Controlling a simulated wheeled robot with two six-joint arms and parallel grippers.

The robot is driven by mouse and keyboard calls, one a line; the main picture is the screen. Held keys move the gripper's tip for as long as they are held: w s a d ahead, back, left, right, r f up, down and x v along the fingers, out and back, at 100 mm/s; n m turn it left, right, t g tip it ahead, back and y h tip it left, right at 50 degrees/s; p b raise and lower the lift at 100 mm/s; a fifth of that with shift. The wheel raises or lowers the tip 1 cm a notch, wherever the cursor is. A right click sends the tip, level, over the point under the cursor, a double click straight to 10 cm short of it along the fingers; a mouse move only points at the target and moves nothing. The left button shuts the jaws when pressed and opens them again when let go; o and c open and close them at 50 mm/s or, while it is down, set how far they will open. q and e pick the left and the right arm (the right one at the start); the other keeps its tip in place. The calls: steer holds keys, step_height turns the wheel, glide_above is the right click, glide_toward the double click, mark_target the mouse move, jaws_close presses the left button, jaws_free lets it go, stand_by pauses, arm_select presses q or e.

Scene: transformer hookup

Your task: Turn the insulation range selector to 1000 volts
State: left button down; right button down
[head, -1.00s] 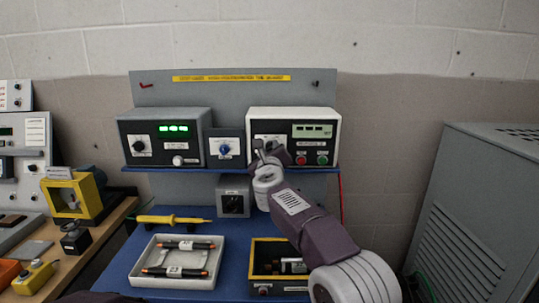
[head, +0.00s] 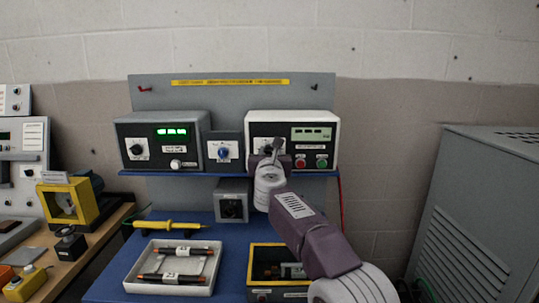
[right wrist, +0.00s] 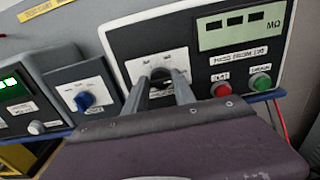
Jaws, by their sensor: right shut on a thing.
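The insulation tester (head: 318,121) is the light-framed box with a megohm display at the right of the shelf. It also fills the upper right of the right wrist view (right wrist: 284,42). Its range selector, a black knob (right wrist: 160,75) on a white dial plate, sits left of the display. My right gripper (right wrist: 161,84) is shut on this knob, one finger on each side. In the head view the right gripper (head: 271,151) covers most of the knob and dial. The pointer position and the dial marks cannot be read. My left gripper is not in view.
Red (head: 299,163) and green (head: 321,163) buttons lie just right of the gripper. A blue-knob box (head: 223,150) and a meter with green digits (head: 163,116) stand left. Below are a white tray (head: 140,284) and a yellow-rimmed box (head: 262,248).

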steer(key=shift+f, duration=0.3)
steer(key=c, duration=1.3)
jaws_free()
steer(key=shift+o, duration=1.3)
steer(key=shift+r, duration=0.15)
steer(key=shift+s+b, duration=0.25)
steer(key=shift+b, duration=0.05)
steer(key=s+b, duration=0.4)
steer(key=s, duration=0.4)
steer(key=shift+s, duration=0.35)
